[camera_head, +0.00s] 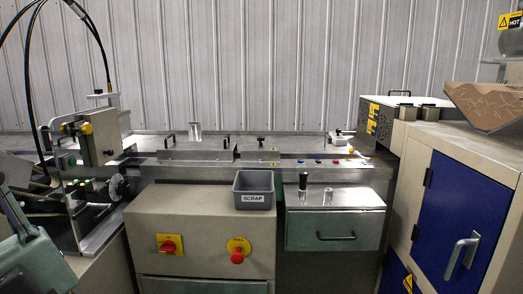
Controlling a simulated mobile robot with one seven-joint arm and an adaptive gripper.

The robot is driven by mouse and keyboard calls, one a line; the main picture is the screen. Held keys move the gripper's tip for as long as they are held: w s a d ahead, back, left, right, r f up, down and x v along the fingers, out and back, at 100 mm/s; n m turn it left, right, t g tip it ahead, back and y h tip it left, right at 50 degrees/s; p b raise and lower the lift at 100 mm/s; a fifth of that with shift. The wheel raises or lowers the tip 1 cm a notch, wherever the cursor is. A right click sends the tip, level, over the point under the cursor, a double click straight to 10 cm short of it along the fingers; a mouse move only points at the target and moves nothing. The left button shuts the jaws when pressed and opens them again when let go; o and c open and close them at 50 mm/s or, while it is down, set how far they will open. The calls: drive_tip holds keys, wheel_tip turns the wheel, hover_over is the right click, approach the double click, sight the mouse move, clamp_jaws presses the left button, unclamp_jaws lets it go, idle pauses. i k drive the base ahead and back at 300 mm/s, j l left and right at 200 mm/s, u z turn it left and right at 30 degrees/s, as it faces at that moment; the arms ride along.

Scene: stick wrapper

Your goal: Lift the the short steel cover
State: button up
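Steel covers lie along the top of the long machine bed across the middle of the head view. The short steel cover (258,157) appears to be the narrow section with a small black knob on top. It sits down on the bed, just right of a longer steel cover (197,154) with a black handle at each end. The edges between the sections are hard to make out at this size. My gripper's fingertips do not show in this view.
A grey scrap bin (254,200) stands on the beige cabinet (200,215) in front of the covers. A steel-topped drawer unit (334,230) carries a black upright cylinder (303,181). Coloured buttons (335,161) line the bed's right. A blue-doored cabinet (450,205) bounds the right.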

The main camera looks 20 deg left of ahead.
sight(250, 151)
drive_tip(key=i+j+u, duration=0.1)
drive_tip(key=i+j, duration=1)
drive_tip(key=i, duration=0.35)
drive_tip(key=i+j, duration=0.15)
drive_tip(key=i, duration=0.3)
